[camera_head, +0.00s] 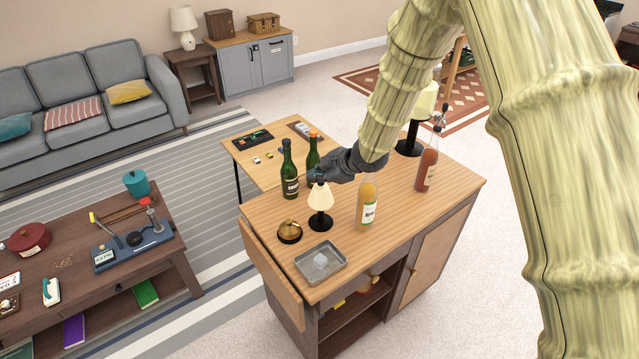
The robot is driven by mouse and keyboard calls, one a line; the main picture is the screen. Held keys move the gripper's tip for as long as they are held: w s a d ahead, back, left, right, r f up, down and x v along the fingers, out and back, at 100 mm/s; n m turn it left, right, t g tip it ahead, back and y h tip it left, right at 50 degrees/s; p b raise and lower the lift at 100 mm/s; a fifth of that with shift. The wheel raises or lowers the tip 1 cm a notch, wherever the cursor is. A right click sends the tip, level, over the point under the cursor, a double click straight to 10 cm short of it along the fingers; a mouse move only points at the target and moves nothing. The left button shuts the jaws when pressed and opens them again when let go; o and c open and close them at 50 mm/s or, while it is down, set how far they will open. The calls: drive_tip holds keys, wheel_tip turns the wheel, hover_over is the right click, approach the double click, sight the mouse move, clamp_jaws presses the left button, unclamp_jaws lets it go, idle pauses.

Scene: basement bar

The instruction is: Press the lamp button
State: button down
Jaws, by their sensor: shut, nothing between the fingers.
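A small lamp (320,199) with a cream shade and dark base stands on the wooden bar cabinet top (440,189). My gripper (315,175) is dark grey, shut and empty. Its fingertips are at the top of the small lamp's shade in the picture; I cannot tell whether they touch it. A second, larger lamp (424,102) with a cream shade and black stem stands at the back of the cabinet, partly hidden by my arm. A third lamp (184,22) stands on a far side table. No lamp button can be made out clearly.
Green bottles (289,172) stand left of my gripper. A yellowish bottle (366,205) and a reddish bottle (427,167) stand to the right. A gold bell-like object (289,232) and a metal tray (335,269) are in front. Bare wood lies at the cabinet's right front.

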sight(319, 185)
drive_tip(key=shift+f, duration=0.15)
idle(0.6)
drive_tip(key=shift+r+p, duration=0.7)
drive_tip(key=shift+r, duration=0.2)
drive_tip(key=shift+r+p, duration=2.15)
drive_tip(key=shift+r, duration=0.35)
